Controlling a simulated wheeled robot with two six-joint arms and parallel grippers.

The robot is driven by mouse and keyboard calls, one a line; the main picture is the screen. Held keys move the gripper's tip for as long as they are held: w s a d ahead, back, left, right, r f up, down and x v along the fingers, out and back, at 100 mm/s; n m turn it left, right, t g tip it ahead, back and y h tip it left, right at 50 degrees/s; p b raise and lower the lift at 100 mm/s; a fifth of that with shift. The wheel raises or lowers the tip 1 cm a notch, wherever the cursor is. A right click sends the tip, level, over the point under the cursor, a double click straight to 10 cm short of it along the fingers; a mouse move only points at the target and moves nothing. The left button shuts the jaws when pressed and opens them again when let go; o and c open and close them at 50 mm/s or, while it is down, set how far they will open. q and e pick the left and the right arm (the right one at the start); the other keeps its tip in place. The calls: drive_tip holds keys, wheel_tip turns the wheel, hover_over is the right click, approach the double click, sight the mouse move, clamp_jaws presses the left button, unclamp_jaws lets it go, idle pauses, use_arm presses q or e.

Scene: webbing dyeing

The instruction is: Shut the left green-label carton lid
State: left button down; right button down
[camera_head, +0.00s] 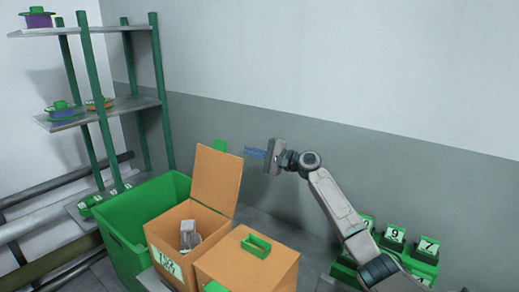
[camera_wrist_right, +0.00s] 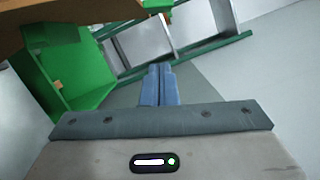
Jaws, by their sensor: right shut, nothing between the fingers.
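The left carton (camera_head: 184,252) is a brown box with a green-and-white label on its front. Its lid (camera_head: 216,180) stands up open at the back, with a green tab at its top edge. Inside it is a clear and grey item (camera_head: 190,236). My right gripper (camera_head: 250,153) is shut and empty, just right of the raised lid's upper part; in the head view I cannot tell whether it touches. Its blue fingers also show together in the right wrist view (camera_wrist_right: 160,84). A brown edge (camera_wrist_right: 75,12) at that view's top left seems to be the lid. My left gripper is out of view.
A second carton (camera_head: 240,272) with a closed lid and green handle stands to the right. A green bin (camera_head: 118,226) is at the left, before a shelf rack (camera_head: 104,110) with spools. Green numbered blocks (camera_head: 395,236) sit at the right.

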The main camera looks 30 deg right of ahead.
drive_tip(key=w+a+r+p, duration=0.1)
drive_tip(key=w+a+p, duration=0.2)
drive_tip(key=a, duration=0.3)
drive_tip(key=shift+a+r+p, duration=0.15)
drive_tip(key=shift+r+p, duration=0.05)
drive_tip(key=shift+p, duration=0.5)
drive_tip(key=shift+s+r, duration=0.1)
